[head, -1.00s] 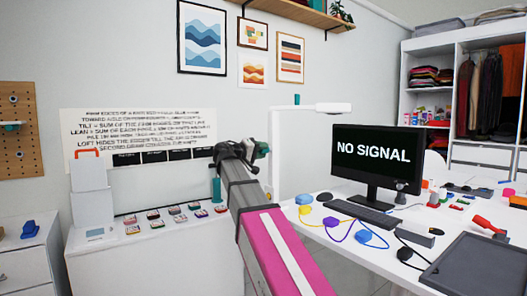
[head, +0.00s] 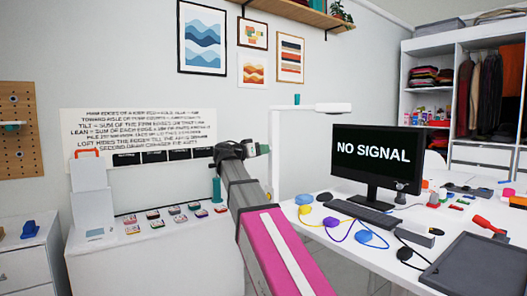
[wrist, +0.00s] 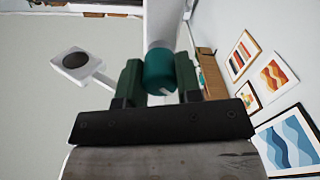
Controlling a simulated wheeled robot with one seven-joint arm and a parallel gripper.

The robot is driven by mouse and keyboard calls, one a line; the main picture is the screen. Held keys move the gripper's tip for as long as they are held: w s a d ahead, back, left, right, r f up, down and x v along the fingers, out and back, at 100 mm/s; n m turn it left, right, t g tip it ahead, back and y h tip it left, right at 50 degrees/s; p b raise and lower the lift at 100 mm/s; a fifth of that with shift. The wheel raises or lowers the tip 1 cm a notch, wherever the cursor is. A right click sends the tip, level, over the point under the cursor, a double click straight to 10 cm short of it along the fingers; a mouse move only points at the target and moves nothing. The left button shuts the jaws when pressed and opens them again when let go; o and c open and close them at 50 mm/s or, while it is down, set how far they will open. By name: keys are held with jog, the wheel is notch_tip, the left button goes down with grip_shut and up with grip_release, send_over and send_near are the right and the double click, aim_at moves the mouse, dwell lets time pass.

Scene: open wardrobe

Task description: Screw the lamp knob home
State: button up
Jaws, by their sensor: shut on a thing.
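The white lamp (head: 275,165) stands upright at the left end of the desk, its arm reaching right to a flat head (head: 332,107). In the wrist view its post (wrist: 160,15) runs in from the top and its head (wrist: 75,62) is at left. My gripper (head: 265,149) is shut on the knob, beside the post at mid-height. The knob is hard to make out in the head view.
The monitor (head: 377,157) and keyboard (head: 358,215) are right of the lamp, with several corded pucks in front. A white bench (head: 165,255) with small coloured blocks is at left. A teal cylinder (head: 216,188) stands behind my arm. Framed pictures hang above.

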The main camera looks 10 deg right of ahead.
jog(key=m, duration=0.7)
jog(key=shift+m, duration=0.3)
jog(key=o, duration=1)
jog(key=shift+o, duration=0.2)
jog(key=shift+c, duration=0.4)
